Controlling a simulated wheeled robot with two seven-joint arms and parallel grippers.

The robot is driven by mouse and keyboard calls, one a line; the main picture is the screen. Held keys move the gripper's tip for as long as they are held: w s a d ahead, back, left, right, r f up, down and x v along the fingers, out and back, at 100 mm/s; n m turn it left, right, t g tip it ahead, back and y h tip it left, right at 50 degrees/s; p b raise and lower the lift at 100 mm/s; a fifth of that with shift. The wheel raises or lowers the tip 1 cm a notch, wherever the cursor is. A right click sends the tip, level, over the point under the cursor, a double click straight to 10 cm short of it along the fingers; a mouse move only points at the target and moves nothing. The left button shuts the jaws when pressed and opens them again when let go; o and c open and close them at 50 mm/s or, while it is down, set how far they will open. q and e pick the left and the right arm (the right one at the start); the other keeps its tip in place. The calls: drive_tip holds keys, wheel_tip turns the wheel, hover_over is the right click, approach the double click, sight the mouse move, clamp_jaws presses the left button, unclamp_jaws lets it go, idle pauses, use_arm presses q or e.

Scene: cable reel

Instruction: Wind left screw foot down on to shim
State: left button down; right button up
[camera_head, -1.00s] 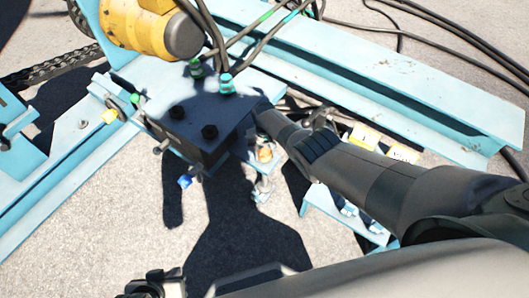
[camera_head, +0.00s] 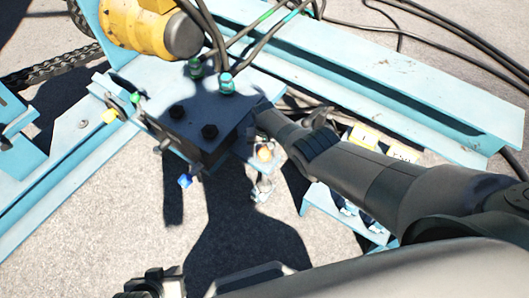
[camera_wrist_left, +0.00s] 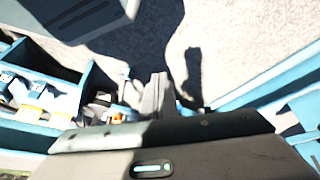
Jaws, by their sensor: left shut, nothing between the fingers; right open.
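The orange part also shows in the left wrist view (camera_wrist_left: 118,117). My left gripper (camera_wrist_left: 157,80) is shut and empty, its fingers just right of the orange part in the left wrist view. In the head view my arm reaches to the block's right side and its fingertips are hidden. I cannot make out the shim or any gap under the foot. A dark part at the bottom edge (camera_head: 155,283) seems to be my open right gripper.
A yellow motor (camera_head: 140,25) and several cables stand behind the block. A blue beam (camera_head: 60,200) runs along the left, another (camera_head: 400,85) at the right. Blue trays with yellow labels (camera_head: 365,137) lie right of the foot. The ground in front is clear.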

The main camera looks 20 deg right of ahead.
sight(265, 152)
drive_tip(key=shift+r, duration=0.1)
drive_tip(key=shift+r, duration=0.2)
drive_tip(key=shift+r+p, duration=0.3)
drive_tip(key=shift+p, duration=0.2)
wheel_tip(265, 152, up, 2)
drive_tip(key=shift+r+p, duration=0.2)
drive_tip(key=shift+p, duration=0.75)
wheel_tip(265, 152, up, 6)
drive_tip(key=p, duration=0.3)
drive_tip(key=shift+f, duration=0.25)
use_arm(q)
drive_tip(key=s+a+f+g+p, duration=0.1)
drive_tip(key=a+f, duration=0.1)
drive_tip(key=f, duration=0.6)
drive_tip(key=s+a+f+g+y+p, duration=0.1)
drive_tip(key=s+a+f+p, duration=0.1)
drive_tip(key=f, duration=0.7)
drive_tip(key=shift+s+a+f, duration=0.15)
drive_tip(key=shift+s+f, duration=0.05)
drive_tip(key=shift+f, duration=0.1)
use_arm(e)
wheel_tip(265, 152, up, 8)
drive_tip(key=shift+r, duration=0.15)
